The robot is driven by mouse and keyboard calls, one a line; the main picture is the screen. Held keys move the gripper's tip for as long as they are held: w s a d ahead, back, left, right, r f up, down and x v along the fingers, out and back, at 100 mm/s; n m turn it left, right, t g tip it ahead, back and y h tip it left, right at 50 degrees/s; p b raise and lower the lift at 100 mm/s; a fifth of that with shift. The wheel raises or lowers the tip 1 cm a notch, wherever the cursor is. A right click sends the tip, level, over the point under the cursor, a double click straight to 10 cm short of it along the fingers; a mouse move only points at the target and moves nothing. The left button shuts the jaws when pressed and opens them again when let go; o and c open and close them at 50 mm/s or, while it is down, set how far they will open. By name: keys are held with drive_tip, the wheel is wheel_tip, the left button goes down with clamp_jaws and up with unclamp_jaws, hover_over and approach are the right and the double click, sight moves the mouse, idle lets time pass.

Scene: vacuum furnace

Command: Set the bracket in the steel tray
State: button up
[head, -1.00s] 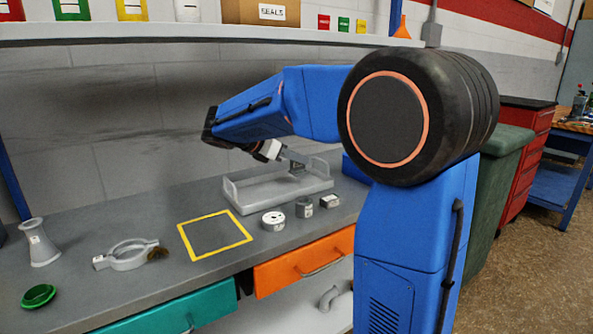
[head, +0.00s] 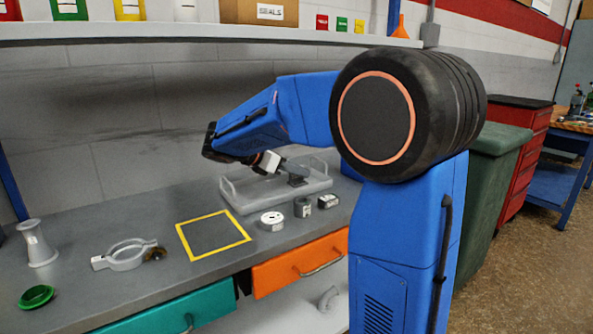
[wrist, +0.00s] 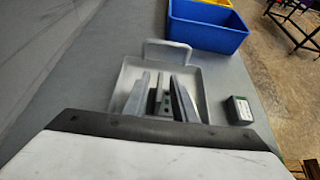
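The steel tray (head: 228,196) is a shallow grey tray with raised end handles, on the bench near the wall. It also shows in the wrist view (wrist: 199,73). The dark grey bracket (head: 297,180) stands inside the tray, towards its right part in the head view. In the wrist view the bracket (wrist: 159,97) is a narrow upright plate between my two fingers. My gripper (wrist: 160,90) is over the tray, with slim gaps showing between its fingers and the bracket, so it looks open around it. The bracket's underside is hidden.
In front of the tray are a white disc (head: 271,221), a dark ring-shaped part (head: 303,207) and a small dark block (head: 328,201). A yellow-framed square (head: 213,235) is empty. A blue bin (wrist: 205,28) stands beyond the tray. A shelf (head: 200,34) runs above.

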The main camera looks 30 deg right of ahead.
drive_tip(key=shift+a+r, duration=0.15)
drive_tip(key=shift+r, duration=0.05)
drive_tip(key=v, duration=1.1)
drive_tip(key=shift+a, duration=0.35)
drive_tip(key=shift+r, duration=0.15)
